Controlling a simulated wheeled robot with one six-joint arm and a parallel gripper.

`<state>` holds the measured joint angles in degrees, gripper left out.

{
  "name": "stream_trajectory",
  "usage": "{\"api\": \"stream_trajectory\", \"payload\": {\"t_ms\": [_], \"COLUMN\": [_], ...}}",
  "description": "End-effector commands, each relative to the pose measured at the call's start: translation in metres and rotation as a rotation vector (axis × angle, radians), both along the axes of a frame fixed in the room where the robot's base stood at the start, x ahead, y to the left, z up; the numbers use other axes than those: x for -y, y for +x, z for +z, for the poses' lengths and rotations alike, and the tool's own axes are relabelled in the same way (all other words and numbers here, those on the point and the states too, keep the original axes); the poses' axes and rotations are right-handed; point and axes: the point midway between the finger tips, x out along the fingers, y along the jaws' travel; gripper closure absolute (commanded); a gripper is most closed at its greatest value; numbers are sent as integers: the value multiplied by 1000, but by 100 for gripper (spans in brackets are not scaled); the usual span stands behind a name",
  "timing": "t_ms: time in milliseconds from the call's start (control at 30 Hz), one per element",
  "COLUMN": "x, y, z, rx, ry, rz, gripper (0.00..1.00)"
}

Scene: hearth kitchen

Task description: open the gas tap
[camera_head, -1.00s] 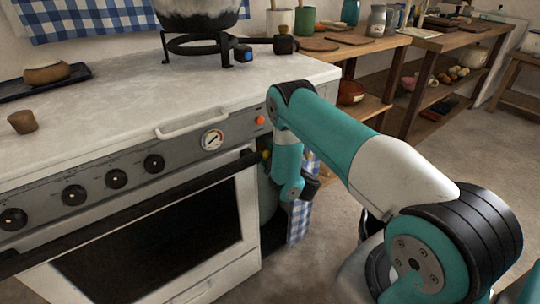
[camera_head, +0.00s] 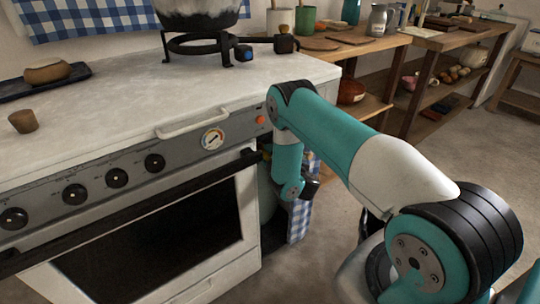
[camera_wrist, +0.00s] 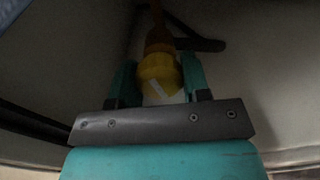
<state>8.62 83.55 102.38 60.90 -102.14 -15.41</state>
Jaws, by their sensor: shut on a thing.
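The gas tap's yellow knob (camera_wrist: 158,68) shows in the wrist view, between the teal fingers of my gripper (camera_wrist: 157,82). My gripper is shut on the knob. An orange-brown stem (camera_wrist: 157,36) runs beyond the knob, with a dark bar (camera_wrist: 200,44) beside it. In the head view my arm reaches down beside the stove's right side. My fingers and their hold on the tap are hidden there. Part of a green gas bottle (camera_head: 266,195) shows in the gap beside the stove.
The white stove (camera_head: 200,215) stands close on the left of my arm, with a dark oven handle (camera_head: 150,208) jutting out. A blue checked cloth (camera_head: 300,218) hangs by my wrist. A wooden shelf (camera_head: 372,106) stands behind. Floor at the right is clear.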

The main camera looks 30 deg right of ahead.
Motion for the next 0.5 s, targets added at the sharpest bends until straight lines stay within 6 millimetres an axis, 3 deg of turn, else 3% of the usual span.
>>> {"api": "stream_trajectory", "payload": {"t_ms": [333, 367, 433, 500], "x": [2, 2, 2, 1], "y": [-2, -2, -1, -1], "z": [-2, -2, -2, -1], "rx": [-6, -6, -5, -4], "ry": [-3, -3, -3, -3], "rz": [-6, -6, -5, -3], "gripper": [80, 50, 34, 31]}}
